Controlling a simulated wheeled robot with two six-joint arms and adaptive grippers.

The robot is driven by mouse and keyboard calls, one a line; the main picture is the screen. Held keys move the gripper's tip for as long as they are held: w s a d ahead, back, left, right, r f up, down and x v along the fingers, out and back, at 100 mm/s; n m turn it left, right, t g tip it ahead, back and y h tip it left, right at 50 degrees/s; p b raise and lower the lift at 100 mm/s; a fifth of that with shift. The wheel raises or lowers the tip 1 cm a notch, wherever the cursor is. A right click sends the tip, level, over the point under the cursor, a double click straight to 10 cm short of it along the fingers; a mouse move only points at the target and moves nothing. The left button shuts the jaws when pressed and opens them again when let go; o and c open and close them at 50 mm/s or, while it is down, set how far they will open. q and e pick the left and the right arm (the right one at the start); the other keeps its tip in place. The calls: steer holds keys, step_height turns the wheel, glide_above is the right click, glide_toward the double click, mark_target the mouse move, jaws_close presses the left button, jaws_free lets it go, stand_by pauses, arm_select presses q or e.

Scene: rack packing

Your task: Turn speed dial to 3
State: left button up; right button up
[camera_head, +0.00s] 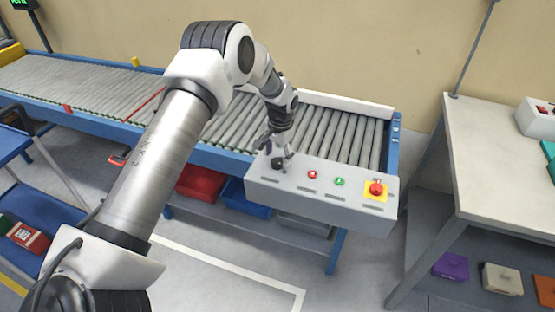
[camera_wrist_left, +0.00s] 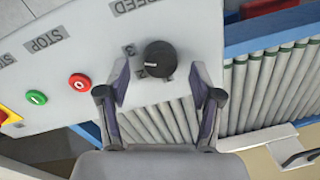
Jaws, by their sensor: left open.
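The black speed dial (camera_wrist_left: 160,58) sits on a grey control panel (camera_wrist_left: 60,40) and also shows in the head view (camera_head: 278,163). A small pale mark shows on the dial, on its lower left in the wrist view. Number labels stand beside it, upside down there; I cannot read surely which one the mark points at. My left gripper (camera_head: 272,151) is over the panel's left end. In the wrist view its two fingers (camera_wrist_left: 158,82) are apart, with the dial in line with the gap between them. I cannot tell whether they touch it. My right gripper is not in view.
A red button (camera_head: 312,174), a green button (camera_head: 339,181) and a red emergency stop (camera_head: 376,188) on yellow sit right of the dial. A roller conveyor (camera_head: 330,130) runs behind the panel. A table (camera_head: 500,150) stands at the right.

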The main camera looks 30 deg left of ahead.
mark_target(280, 162)
arm_select(q)
step_height(280, 162, up, 10)
steer(key=shift+d+f, duration=0.2)
steer(key=shift+d, duration=0.15)
